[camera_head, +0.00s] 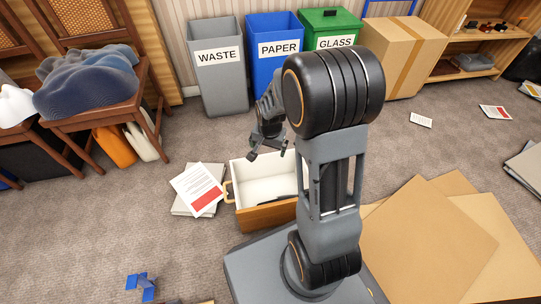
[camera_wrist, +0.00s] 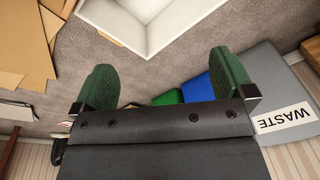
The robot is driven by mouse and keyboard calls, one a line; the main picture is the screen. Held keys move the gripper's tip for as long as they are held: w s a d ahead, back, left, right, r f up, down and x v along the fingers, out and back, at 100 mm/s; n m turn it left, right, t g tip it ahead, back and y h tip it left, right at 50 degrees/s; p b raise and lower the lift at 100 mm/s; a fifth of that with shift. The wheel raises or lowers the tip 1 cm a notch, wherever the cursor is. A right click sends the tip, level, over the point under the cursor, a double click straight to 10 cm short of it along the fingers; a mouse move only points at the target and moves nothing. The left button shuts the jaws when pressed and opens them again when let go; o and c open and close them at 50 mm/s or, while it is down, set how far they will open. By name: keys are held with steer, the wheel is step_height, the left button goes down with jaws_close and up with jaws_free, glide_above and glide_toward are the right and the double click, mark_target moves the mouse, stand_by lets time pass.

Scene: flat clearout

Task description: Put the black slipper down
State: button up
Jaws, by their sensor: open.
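My gripper (camera_head: 268,150) is open and empty, above and just behind the far edge of a white drawer box with a wooden front (camera_head: 262,217). In the wrist view the two green finger pads of my gripper (camera_wrist: 164,80) stand wide apart with nothing between them. A dark, flat shape (camera_head: 288,197) lies inside the drawer box, partly hidden by my arm; it may be the black slipper, but I cannot tell for sure. The wrist view shows only a white corner of the drawer box (camera_wrist: 148,45).
Grey waste (camera_head: 217,85), blue paper (camera_head: 268,75) and green glass (camera_head: 325,30) bins stand along the wall. A cardboard box (camera_head: 390,60) is beside them. Papers (camera_head: 198,188) lie left of the drawer; flat cardboard (camera_head: 430,240) lies right. A chair with clothes (camera_head: 85,80) stands left.

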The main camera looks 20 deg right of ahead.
steer(key=s+a+r+n+t, duration=0.1)
steer(key=s+a+r+n, duration=0.4)
steer(key=s+r, duration=0.8)
steer(key=shift+a+n, duration=0.15)
steer(key=shift+n, duration=1.65)
steer(key=shift+r, duration=0.1)
